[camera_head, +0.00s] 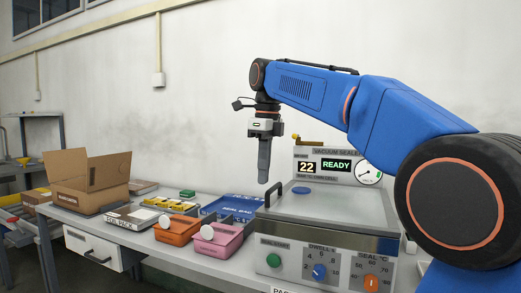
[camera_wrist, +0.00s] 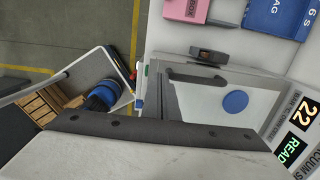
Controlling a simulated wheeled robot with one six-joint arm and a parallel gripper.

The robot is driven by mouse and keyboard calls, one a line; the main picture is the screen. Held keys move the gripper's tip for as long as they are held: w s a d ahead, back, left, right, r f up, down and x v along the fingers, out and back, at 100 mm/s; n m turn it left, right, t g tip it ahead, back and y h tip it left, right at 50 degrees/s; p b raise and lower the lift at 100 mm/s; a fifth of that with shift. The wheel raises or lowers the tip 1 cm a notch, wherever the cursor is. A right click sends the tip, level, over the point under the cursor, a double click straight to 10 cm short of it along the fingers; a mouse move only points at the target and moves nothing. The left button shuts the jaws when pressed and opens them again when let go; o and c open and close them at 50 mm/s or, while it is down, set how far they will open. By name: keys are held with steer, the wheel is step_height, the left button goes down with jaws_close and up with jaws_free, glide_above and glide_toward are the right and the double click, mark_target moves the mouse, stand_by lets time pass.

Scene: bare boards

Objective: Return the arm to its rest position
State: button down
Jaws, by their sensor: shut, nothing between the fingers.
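My blue arm reaches in from the right in the head view and bends down at the wrist. My gripper (camera_head: 263,180) points straight down, its fingers closed together with nothing between them. It hangs above the bench, in the picture just over the left side of the vacuum sealer (camera_head: 325,240). It looks clear of the lid, and nothing hangs from it. In the wrist view the sealer's lid (camera_wrist: 205,102) shows with a blue disc (camera_wrist: 235,102) on it. A dark bar and a pale grey surface fill the bottom of that view; I cannot tell what they are.
The sealer's display (camera_head: 336,165) reads 22 and READY. Left of it on the bench are a pink bin (camera_head: 216,246), an orange bin (camera_head: 176,231), a blue seal-bag pack (camera_head: 232,206) and an open cardboard box (camera_head: 88,196). The air above the bench looks free.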

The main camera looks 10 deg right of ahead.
step_height(320, 180, up, 5)
steer(key=s+d+f+n, duration=0.2)
steer(key=s+f+n, duration=0.2)
steer(key=s+d+f+n+t, duration=0.1)
steer(key=s+d+f+n, duration=0.2)
steer(key=s+f+n, duration=0.1)
steer(key=s+d+f+n+t, duration=0.1)
steer(key=s+d+f+n, duration=0.1)
steer(key=s+f+n, duration=0.2)
steer(key=shift+s+d+f+n, duration=0.2)
steer(key=shift+s+f+n, duration=0.1)
steer(key=shift+s+f, duration=0.7)
steer(key=s+d+f+n, duration=0.1)
steer(key=s+f+n, duration=0.3)
steer(key=f, duration=0.4)
steer(key=s+d+f+n+t, duration=0.1)
steer(key=s+d+f+n, duration=0.1)
steer(key=s+f+n, duration=0.2)
steer(key=s+d+f+n+t, duration=0.1)
steer(key=s+f+n, duration=0.3)
steer(key=s+f, duration=0.3)
step_height(320, 180, down, 6)
steer(key=shift+s+d+r+n+h, duration=0.1)
steer(key=shift+s+d+n+h, duration=0.05)
steer(key=shift+s+n+h, duration=0.15)
